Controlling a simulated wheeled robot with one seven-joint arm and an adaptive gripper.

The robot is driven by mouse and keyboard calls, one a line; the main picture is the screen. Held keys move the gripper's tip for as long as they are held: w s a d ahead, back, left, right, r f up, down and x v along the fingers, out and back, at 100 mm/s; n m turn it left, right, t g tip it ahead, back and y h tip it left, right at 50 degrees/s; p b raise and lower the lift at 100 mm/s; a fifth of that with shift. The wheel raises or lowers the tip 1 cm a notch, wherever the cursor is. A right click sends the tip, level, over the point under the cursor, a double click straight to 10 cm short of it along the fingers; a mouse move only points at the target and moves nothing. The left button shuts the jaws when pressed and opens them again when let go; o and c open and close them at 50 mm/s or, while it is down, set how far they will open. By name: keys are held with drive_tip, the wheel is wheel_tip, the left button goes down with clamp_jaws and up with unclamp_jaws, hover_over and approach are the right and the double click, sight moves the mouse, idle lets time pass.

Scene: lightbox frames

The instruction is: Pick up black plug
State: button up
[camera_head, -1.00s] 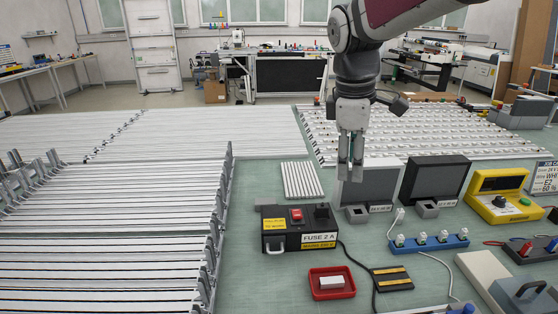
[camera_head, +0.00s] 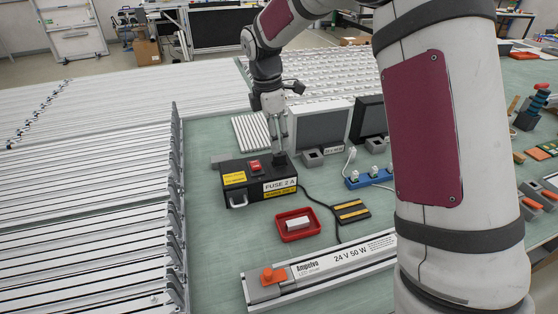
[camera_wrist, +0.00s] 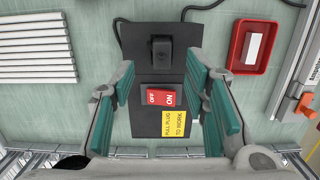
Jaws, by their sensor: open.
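The black plug (camera_wrist: 162,50) stands on the far end of a black box (camera_wrist: 148,124) with a red OFF/ON switch. In the wrist view, my gripper (camera_wrist: 160,78) is open and empty, its teal finger pads on either side of the box, with the plug ahead between the fingertips. In the head view, my gripper (camera_head: 278,146) points down just above the right end of the box (camera_head: 240,172), where it partly hides the plug (camera_head: 281,158). I cannot tell from the head view whether a finger touches it.
A black cord runs from the box. A red tray (camera_head: 282,235) with a white block lies in front, beside a black-and-yellow piece (camera_head: 350,211). A grey screen (camera_head: 318,128) stands close behind my gripper. Metal rails fill the left.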

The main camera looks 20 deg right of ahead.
sight(279, 154)
drive_tip(key=shift+s+d+f, duration=0.1)
drive_tip(key=shift+d+f, duration=0.1)
drive_tip(key=shift+f, duration=1.3)
drive_tip(key=shift+d+f, duration=0.2)
drive_tip(key=shift+f, duration=1.3)
clamp_jaws()
